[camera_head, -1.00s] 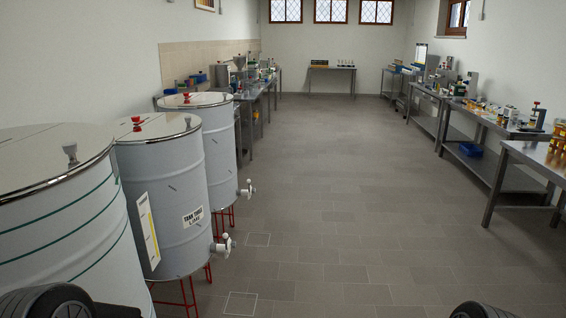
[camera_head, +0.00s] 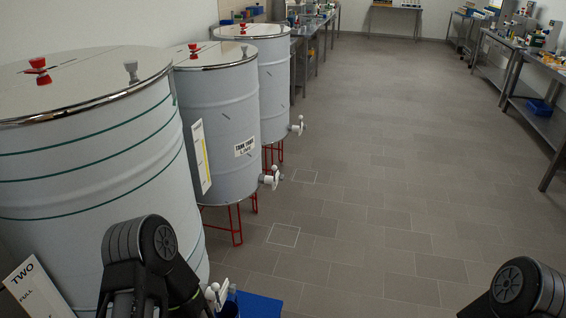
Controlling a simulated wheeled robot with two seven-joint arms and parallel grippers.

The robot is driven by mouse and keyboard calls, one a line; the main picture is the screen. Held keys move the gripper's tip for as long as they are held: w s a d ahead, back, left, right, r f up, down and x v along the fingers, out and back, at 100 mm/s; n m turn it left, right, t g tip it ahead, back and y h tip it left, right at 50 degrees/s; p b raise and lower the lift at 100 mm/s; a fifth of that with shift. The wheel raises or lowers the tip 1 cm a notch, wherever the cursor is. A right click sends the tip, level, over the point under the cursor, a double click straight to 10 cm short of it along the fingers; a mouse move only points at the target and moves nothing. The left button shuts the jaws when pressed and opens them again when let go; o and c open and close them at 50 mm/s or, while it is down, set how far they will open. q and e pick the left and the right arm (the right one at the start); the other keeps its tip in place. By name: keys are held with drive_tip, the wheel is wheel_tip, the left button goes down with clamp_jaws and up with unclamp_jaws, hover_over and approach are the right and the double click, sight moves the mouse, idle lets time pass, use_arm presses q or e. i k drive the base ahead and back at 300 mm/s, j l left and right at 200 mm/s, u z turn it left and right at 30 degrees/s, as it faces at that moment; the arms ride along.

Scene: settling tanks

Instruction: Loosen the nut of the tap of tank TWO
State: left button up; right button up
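Tank TWO (camera_head: 95,150) is the large nearest drum at the left, pale with green bands and a shiny lid. A white sign reading "TWO" and "FULL" (camera_head: 38,285) is at the lower left. The tank's white tap (camera_head: 216,295) shows only in part at the bottom, just right of my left arm's dark joint. Its nut cannot be made out. My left arm covers the lower front of the tank. My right arm shows only a dark joint at the bottom right corner. Neither gripper's fingers are visible.
A blue object (camera_head: 256,306) is on the floor below the tap. Tank THREE (camera_head: 222,125) and another drum (camera_head: 273,85) stand behind on red stands, their white taps facing right. Steel tables line the sides. The tiled floor (camera_head: 370,190) in the middle is clear.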

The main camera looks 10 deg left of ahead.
sight(232, 289)
drive_tip(key=u, duration=0.95)
drive_tip(key=i+l+z, duration=0.3)
drive_tip(key=i+l, duration=0.25)
drive_tip(key=i+l+z, duration=0.25)
drive_tip(key=i+l, duration=0.3)
